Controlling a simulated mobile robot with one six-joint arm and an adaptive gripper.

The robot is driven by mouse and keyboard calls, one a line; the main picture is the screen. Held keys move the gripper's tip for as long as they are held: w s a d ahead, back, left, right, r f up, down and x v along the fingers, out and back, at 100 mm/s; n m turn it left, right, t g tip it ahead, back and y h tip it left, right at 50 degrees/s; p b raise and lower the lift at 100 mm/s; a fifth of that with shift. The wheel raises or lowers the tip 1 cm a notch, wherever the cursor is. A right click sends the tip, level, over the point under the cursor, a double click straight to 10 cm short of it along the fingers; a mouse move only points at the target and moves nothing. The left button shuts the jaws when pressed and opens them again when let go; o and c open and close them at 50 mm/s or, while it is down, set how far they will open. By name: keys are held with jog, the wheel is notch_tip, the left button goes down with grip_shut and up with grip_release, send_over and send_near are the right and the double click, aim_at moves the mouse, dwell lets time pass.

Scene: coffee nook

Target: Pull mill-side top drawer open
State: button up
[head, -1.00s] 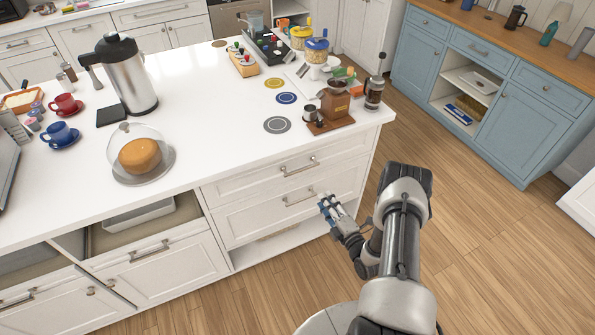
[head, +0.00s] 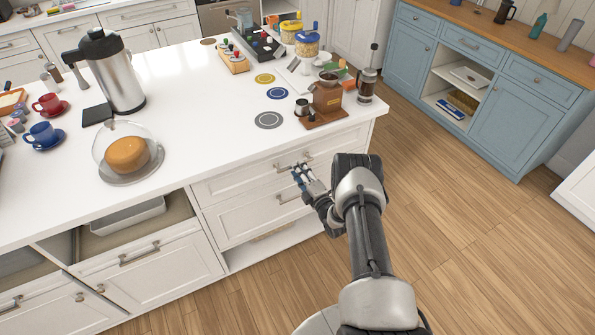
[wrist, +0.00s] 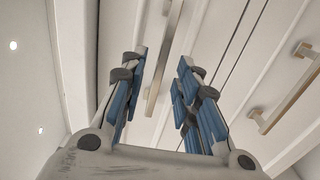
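The mill-side top drawer (head: 240,182) is a white front, shut, just below the countertop edge and under the coffee mill (head: 326,98). Its metal bar handle (head: 308,156) is partly hidden behind my gripper (head: 298,174) in the head view. In the wrist view, this handle (wrist: 163,60) lies beyond the open fingers, lined up with the gap between them. My gripper also shows there (wrist: 157,75), open and empty, apart from the handle as far as I can see.
The lower drawer (head: 238,221) is shut, and its handle (wrist: 290,90) shows right of my fingers in the wrist view. The white countertop (head: 215,115) overhangs the drawers. An open shelf (head: 275,245) lies below them. Wood floor to the right is clear.

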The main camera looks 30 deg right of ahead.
jog(key=shift+w, duration=0.95)
grip_shut()
